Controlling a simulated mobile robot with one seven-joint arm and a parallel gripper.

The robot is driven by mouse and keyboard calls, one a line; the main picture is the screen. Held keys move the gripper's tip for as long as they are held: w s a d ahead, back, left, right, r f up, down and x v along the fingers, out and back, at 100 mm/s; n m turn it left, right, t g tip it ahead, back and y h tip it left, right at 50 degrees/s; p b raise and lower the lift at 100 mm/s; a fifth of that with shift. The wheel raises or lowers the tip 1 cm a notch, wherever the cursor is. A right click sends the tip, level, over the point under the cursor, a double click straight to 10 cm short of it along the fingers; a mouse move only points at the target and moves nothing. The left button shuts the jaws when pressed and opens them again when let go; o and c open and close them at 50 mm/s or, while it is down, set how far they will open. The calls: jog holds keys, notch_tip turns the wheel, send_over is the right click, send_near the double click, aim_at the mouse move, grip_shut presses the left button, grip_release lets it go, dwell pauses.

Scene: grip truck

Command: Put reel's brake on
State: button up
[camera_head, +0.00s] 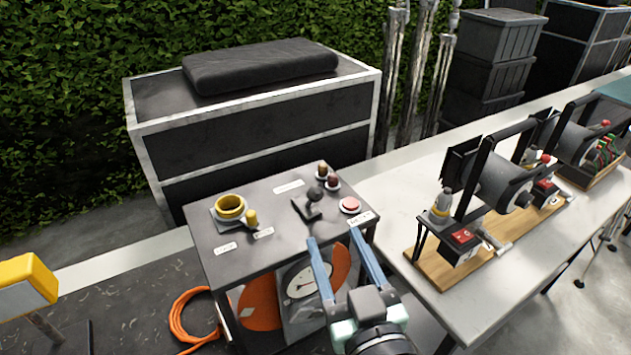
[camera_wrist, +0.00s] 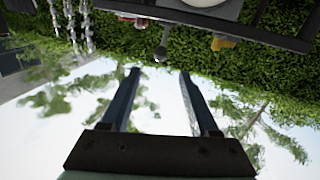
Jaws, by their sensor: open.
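A cable reel (camera_head: 502,180) with a dark drum in a black frame stands on a wooden board (camera_head: 428,268) on the white table at right. It has a red switch (camera_head: 464,237) and a crank-like handle (camera_head: 496,247) low in front. A second reel (camera_head: 583,140), with a red knob, stands behind it. I cannot tell which part is the brake. My gripper (camera_head: 334,236) is open and empty, left of the reels, at the front edge of a dark control table. In the wrist view my gripper (camera_wrist: 158,72) shows two parted blue fingers with nothing between them.
The control table (camera_head: 255,262) carries a yellow ring (camera_head: 230,207), a black lever (camera_head: 308,208), a red button (camera_head: 350,205) and brown knobs (camera_head: 332,183). An orange hose (camera_head: 190,312) lies on the floor at left. The white table (camera_head: 400,190) has bare space left of the reels.

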aim_at(317, 198)
jog(key=p+x, duration=0.3)
jog(key=x, duration=0.7)
jog(key=shift+r+p, duration=0.15)
jog(key=shift+p, duration=0.25)
jog(key=shift+w+a, duration=0.2)
jog(key=shift+w, duration=0.5)
grip_shut()
